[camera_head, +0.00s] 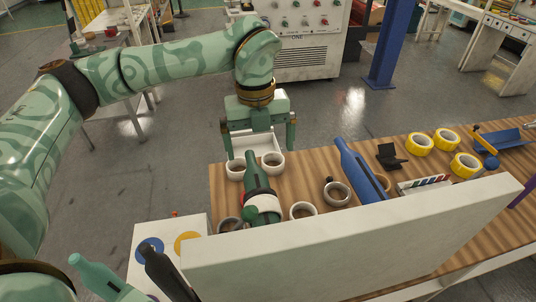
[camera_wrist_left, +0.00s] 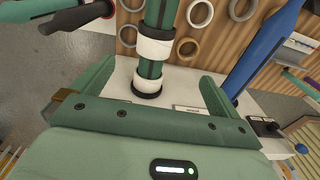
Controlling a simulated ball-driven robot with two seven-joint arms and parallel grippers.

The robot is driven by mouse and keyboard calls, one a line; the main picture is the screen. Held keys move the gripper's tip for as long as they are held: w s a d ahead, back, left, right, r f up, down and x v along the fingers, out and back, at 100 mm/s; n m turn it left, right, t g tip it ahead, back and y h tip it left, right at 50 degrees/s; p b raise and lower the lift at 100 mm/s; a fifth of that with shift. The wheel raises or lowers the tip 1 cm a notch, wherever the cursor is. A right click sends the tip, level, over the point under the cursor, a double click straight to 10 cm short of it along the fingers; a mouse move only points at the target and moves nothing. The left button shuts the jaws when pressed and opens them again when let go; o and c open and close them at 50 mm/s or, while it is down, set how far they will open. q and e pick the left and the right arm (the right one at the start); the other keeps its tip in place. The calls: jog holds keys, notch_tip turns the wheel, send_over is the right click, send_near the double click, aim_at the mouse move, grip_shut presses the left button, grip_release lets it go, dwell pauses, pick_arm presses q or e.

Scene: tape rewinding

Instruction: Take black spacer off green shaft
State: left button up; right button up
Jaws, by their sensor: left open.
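The green shaft (camera_head: 256,170) stands out above the wooden bench. It also shows in the left wrist view (camera_wrist_left: 157,13). White rolls (camera_wrist_left: 154,48) with black rings sit around it. One black ring (camera_wrist_left: 147,94) is at the shaft's end nearest the wrist camera, against a white roll; I cannot tell for sure that it is the black spacer. My left gripper (camera_head: 260,144) is open and empty beyond the shaft in the head view. In the left wrist view its fingers (camera_wrist_left: 157,82) are on either side of the shaft's end. My right gripper is not in view.
A blue shaft (camera_head: 357,170) stands to the right. Loose tape rings (camera_head: 303,211) and yellow rolls (camera_head: 467,165) lie on the bench (camera_head: 375,215). A long white panel (camera_head: 350,250) crosses the front. A black shaft (camera_head: 165,272) and a teal one (camera_head: 95,270) are at lower left.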

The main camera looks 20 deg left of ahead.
aim_at(260, 191)
pick_arm(q)
jog(key=shift+y, duration=0.3)
jog(key=f+b, duration=0.3)
jog(key=f, duration=1.5)
jog(key=shift+a+b, duration=0.2)
jog(key=shift+b, duration=0.1)
jog(key=shift+w+f, duration=0.1)
jog(key=shift+f, duration=0.7)
jog(key=c, duration=0.9)
jog(key=shift+r, duration=0.1)
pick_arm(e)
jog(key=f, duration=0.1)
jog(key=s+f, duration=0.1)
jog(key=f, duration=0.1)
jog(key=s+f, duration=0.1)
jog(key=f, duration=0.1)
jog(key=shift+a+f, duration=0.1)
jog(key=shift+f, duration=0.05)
